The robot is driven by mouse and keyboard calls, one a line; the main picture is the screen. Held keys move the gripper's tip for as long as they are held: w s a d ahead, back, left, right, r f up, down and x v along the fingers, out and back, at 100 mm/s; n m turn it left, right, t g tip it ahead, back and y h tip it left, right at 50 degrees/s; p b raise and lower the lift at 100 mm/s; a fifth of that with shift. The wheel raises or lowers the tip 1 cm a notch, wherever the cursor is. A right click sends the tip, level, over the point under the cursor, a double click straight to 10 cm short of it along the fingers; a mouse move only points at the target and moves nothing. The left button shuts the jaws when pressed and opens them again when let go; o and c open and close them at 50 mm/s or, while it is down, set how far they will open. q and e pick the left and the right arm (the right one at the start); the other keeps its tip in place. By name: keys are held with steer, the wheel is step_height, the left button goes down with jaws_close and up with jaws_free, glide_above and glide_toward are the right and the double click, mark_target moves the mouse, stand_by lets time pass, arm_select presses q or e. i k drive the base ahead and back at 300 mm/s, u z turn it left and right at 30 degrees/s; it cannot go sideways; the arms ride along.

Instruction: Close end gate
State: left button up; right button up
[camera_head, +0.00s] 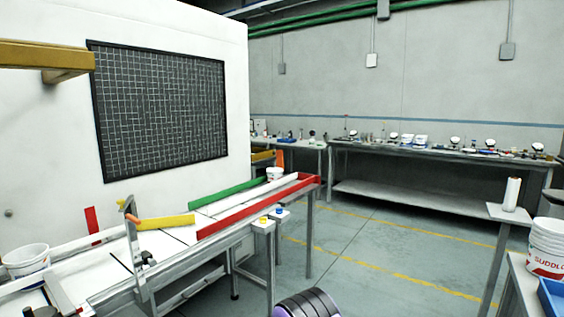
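A long narrow work line (165,243) runs from the lower left toward the middle of the view. A grey upright metal frame (133,245) with an orange handle (132,218) stands across it near its front edge. This frame may be the end gate, but I cannot tell for sure, nor whether it is open or shut. A red rail (260,205), a green strip (228,193) and a yellow piece (166,222) lie along the line. Neither of my grippers shows in the head view.
A white bucket (27,262) stands at the left. Small stands with a yellow button (263,219) and a blue button (279,210) are beside the line. Stacked white buckets (547,247) and a blue bin (553,298) stand at the right. The floor (380,255) between is clear.

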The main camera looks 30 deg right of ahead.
mark_target(280, 157)
steer(key=z, duration=1.75)
steer(key=i, duration=8)
steer(key=u, duration=1.5)
steer(key=i, duration=3.3)
steer(key=u, duration=0.05)
